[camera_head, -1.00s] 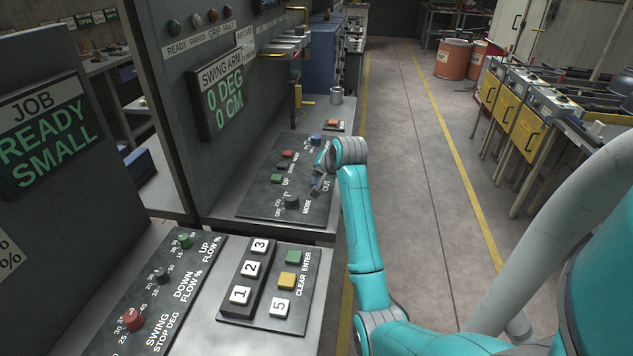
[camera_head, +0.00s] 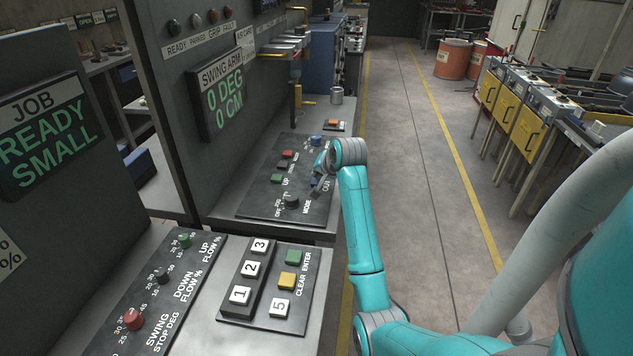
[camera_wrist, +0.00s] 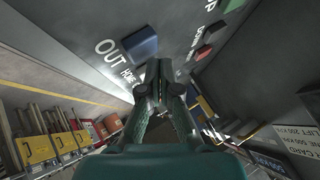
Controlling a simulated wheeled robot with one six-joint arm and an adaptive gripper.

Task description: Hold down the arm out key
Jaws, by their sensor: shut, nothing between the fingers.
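The arm out key is a blue block (camera_wrist: 142,42) beside the white word OUT on the dark panel in the wrist view. In the head view the panel (camera_head: 262,205) lies below the swing arm display, and the OUT key is largely covered by my gripper and arm. My gripper (camera_wrist: 158,73) is shut and empty. In the wrist view its fingertips appear just beside the blue key, over the panel near the word HOME. I cannot tell whether they touch anything. The swing arm display (camera_head: 222,104) reads 0 DEG and 0 CM.
The same panel carries a black mode knob (camera_head: 291,201), a green key (camera_head: 277,178) and a red key (camera_head: 288,154). A blue key (camera_head: 316,141) sits at its far end. A numbered keypad (camera_head: 247,277) is nearer. The aisle floor (camera_head: 415,150) to the right is clear.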

